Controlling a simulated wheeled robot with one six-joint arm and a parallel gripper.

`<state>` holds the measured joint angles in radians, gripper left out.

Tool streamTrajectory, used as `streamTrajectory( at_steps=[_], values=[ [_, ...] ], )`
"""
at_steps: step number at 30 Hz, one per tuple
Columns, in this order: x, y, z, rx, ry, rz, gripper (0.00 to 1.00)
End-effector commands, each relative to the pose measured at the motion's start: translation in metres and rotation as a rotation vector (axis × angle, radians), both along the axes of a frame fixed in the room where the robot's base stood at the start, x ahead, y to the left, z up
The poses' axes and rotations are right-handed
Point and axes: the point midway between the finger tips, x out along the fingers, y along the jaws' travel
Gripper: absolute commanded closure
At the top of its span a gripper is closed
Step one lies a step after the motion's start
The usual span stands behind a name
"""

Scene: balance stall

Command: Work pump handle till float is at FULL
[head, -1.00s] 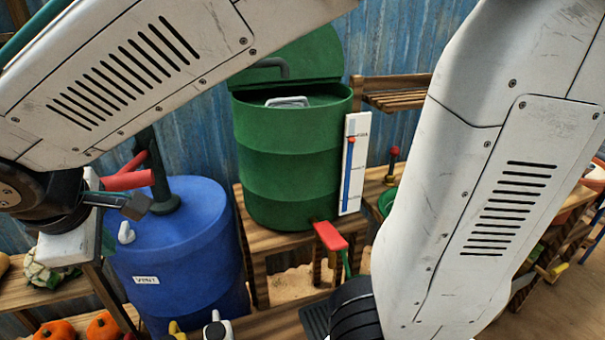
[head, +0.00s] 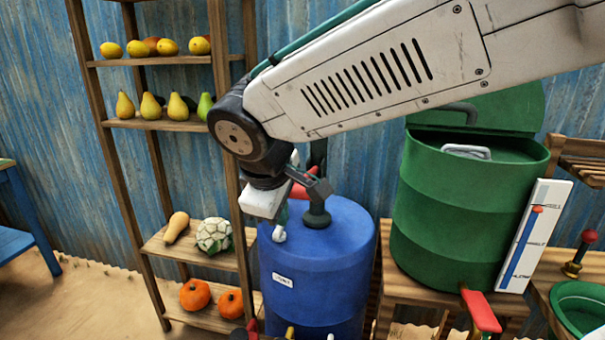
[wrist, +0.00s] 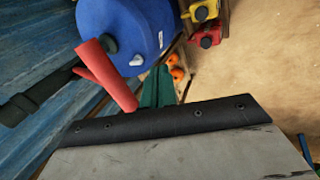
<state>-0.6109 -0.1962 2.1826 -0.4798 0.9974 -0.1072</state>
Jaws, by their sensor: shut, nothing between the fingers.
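The blue drum (head: 325,262) carries a dark pump with a red handle (head: 303,188), partly hidden behind my gripper and arm. The handle is larger in the wrist view (wrist: 106,76), slanting down toward my fingers. My gripper (head: 319,188) is shut and empty, beside the handle; I cannot tell whether it touches. Its dark green fingers show in the wrist view (wrist: 158,86), right of the handle's end. The green barrel (head: 455,215) has its lid raised.
A wooden shelf (head: 133,220) with fruit and vegetables stands left of the drum. A red-ended lever (head: 481,311) sticks out below the barrel. A green basin (head: 583,307) and a red-knobbed valve (head: 587,238) are at the right. Sandy floor at left is open.

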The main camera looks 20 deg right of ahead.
Motion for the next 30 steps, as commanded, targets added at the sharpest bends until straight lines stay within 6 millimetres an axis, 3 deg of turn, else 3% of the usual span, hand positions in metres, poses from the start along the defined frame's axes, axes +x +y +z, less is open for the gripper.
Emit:
streamTrajectory(
  at_steps=[1,6,10,13,18,30],
  values=[
    [0.018,-0.006,0.021,0.018,-0.001,-0.044,1.00],
    [0.054,-0.024,0.095,0.063,0.058,-0.090,1.00],
    [0.061,-0.029,0.146,0.092,0.125,-0.042,1.00],
    [0.055,-0.025,0.174,0.105,0.177,0.036,1.00],
    [0.042,-0.023,0.179,0.087,0.243,0.120,1.00],
    [0.043,-0.023,0.176,0.083,0.244,0.128,1.00]
  ],
)
